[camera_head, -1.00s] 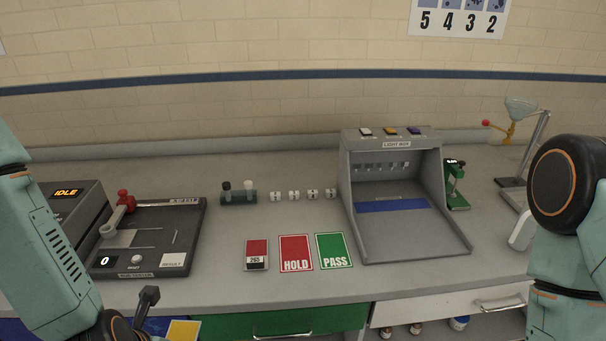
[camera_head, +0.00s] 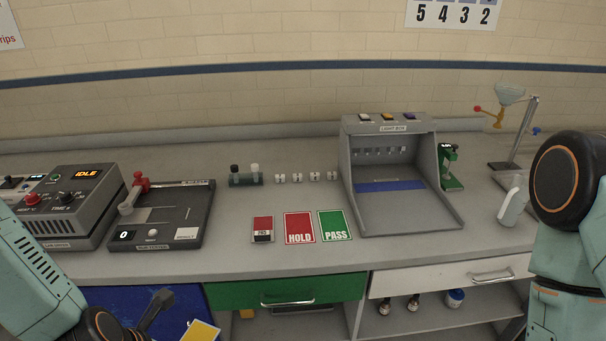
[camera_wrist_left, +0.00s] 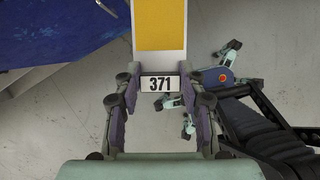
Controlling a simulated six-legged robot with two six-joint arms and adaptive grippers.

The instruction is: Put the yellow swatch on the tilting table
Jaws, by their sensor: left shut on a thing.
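The yellow swatch (camera_head: 201,331) shows at the bottom edge of the head view, in front of the bench and low. In the left wrist view the yellow swatch (camera_wrist_left: 159,25) has a pale border and a label reading 371. My left gripper (camera_wrist_left: 158,95) is shut on its labelled end, and the yellow part points away from the fingers. In the head view only a dark part of this gripper shows, beside the swatch. My right arm is at the right edge, its gripper out of view. I cannot tell which surface is the tilting table; none is clearly marked so.
A grey light box (camera_head: 398,215) stands on the bench (camera_head: 350,258). Red HOLD (camera_head: 299,228) and green PASS (camera_head: 335,226) cards and a red swatch (camera_head: 263,226) lie left of it. A rub tester (camera_head: 180,215) and a control box (camera_head: 75,205) stand at left.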

